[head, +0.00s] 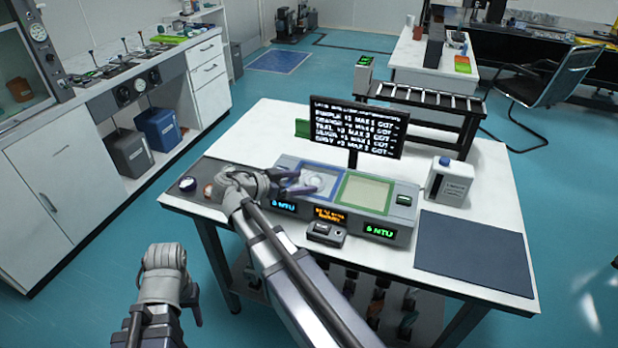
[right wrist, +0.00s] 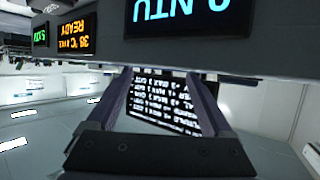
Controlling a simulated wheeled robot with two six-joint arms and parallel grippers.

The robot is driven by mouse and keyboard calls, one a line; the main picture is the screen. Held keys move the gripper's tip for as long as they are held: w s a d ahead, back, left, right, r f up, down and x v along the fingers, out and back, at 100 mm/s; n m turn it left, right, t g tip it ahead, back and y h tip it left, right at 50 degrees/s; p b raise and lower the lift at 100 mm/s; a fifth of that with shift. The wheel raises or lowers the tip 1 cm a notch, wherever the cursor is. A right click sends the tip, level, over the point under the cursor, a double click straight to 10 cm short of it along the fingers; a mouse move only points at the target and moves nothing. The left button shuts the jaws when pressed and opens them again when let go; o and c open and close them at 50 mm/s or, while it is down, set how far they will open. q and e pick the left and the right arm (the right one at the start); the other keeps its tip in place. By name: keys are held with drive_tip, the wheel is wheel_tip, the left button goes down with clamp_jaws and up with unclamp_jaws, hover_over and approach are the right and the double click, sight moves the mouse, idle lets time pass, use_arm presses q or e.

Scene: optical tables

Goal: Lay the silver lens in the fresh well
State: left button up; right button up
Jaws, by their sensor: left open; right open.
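A grey bath unit (head: 400,212) on the white table has a blue-framed well (head: 335,172) on the left and a green-framed well (head: 366,192) on the right. I cannot tell from the frames which is the fresh one. My right gripper (head: 304,182) is over the blue-framed well, fingers apart. In the right wrist view my right gripper (right wrist: 163,82) is open, with nothing visible between its fingers. A pale round shape shows by its fingers; I cannot tell whether it is the silver lens. My left gripper (head: 190,290) is open, low in front of the table.
A purple lens (head: 188,184) and an orange one (head: 208,190) lie at the table's left. A text screen (head: 357,128) stands behind the bath. A white bottle (head: 449,182), dark mat (head: 475,252) and small control box (head: 326,233) also occupy the table.

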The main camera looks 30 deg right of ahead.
drive_tip(key=w+p+v, duration=0.1)
drive_tip(key=p+v, duration=0.1)
drive_tip(key=v, duration=0.6)
drive_tip(key=shift+s, duration=0.5)
drive_tip(key=shift+a, duration=0.15)
